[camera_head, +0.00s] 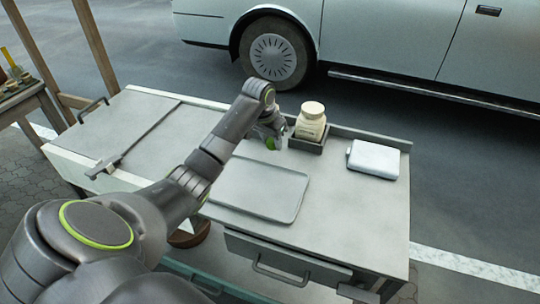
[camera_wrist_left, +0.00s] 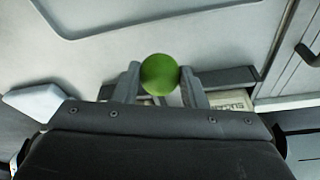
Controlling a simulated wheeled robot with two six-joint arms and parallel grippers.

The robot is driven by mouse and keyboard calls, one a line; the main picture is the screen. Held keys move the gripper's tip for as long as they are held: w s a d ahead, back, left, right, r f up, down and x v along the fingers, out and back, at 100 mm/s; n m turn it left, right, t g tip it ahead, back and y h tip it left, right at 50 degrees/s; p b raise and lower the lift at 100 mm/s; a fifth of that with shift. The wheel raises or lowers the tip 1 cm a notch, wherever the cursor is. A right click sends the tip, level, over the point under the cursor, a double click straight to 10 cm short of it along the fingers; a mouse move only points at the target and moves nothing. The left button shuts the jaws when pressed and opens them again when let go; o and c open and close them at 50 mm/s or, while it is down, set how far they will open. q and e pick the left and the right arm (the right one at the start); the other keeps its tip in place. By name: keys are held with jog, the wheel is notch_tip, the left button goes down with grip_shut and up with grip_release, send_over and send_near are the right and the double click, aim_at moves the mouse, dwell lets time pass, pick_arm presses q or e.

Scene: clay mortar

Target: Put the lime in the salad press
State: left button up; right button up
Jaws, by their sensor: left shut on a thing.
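The green lime (camera_head: 271,144) is held between the fingertips of my left gripper (camera_head: 272,137), above the worktop behind the flat grey tray. In the left wrist view the round lime (camera_wrist_left: 160,74) sits between the two fingers of the left gripper (camera_wrist_left: 160,84), which is shut on it. I cannot make out a salad press for sure. A brown round vessel (camera_head: 190,236) shows low at the table's near side, partly hidden by my arm and the table edge. My right gripper is not in view.
The grey tray (camera_head: 285,207) lies empty on the worktop (camera_head: 345,215). A cream jar (camera_head: 311,120) stands in a dark holder (camera_head: 306,146) close right of the gripper. A white box (camera_head: 373,158) lies farther right. A drawer with a handle (camera_head: 280,275) is at the front.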

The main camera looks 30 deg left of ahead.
pick_arm(q)
notch_tip(320, 180, down, 5)
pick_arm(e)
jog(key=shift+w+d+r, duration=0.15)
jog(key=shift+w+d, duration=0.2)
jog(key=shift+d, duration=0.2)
pick_arm(q)
jog(key=o, duration=1.1)
jog(key=shift+f, duration=0.1)
jog(key=shift+c, duration=0.2)
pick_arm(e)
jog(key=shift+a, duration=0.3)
